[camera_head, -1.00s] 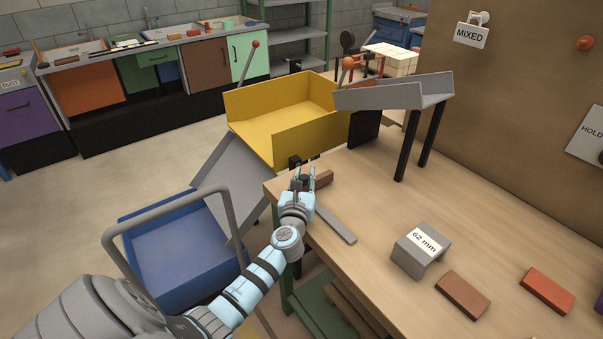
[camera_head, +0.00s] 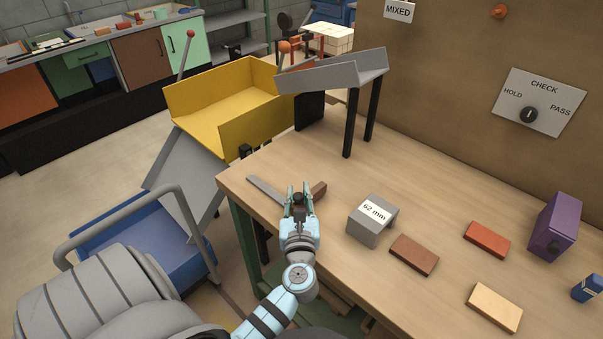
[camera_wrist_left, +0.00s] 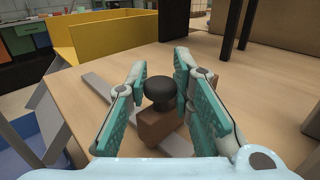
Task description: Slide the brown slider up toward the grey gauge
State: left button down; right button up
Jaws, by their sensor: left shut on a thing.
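The brown slider (camera_head: 319,190) sits at the right end of a grey rail (camera_head: 264,189) on the workbench. In the left wrist view the slider (camera_wrist_left: 158,127) carries a round black knob (camera_wrist_left: 160,91). My left gripper (camera_head: 299,189) is shut on this knob, with one finger on each side; in the head view it hides part of the slider. The grey gauge (camera_head: 371,222), marked 62 mm, stands to the right of the slider, with a gap of bare bench between them. My right gripper is not in view.
Beyond the gauge lie a brown brick (camera_head: 414,254), a red brick (camera_head: 487,239) and a tan brick (camera_head: 494,308). A purple box (camera_head: 556,228) stands at the right. A grey chute (camera_head: 330,75) and a yellow bin (camera_head: 222,103) are at the back.

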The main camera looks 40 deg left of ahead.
pick_arm(q)
jog(key=c, duration=1.4)
grip_release()
jog(key=shift+r, duration=0.3)
notch_tip(320, 180, up, 10)
jog(key=shift+f, duration=0.25)
jog(key=shift+s, duration=0.1)
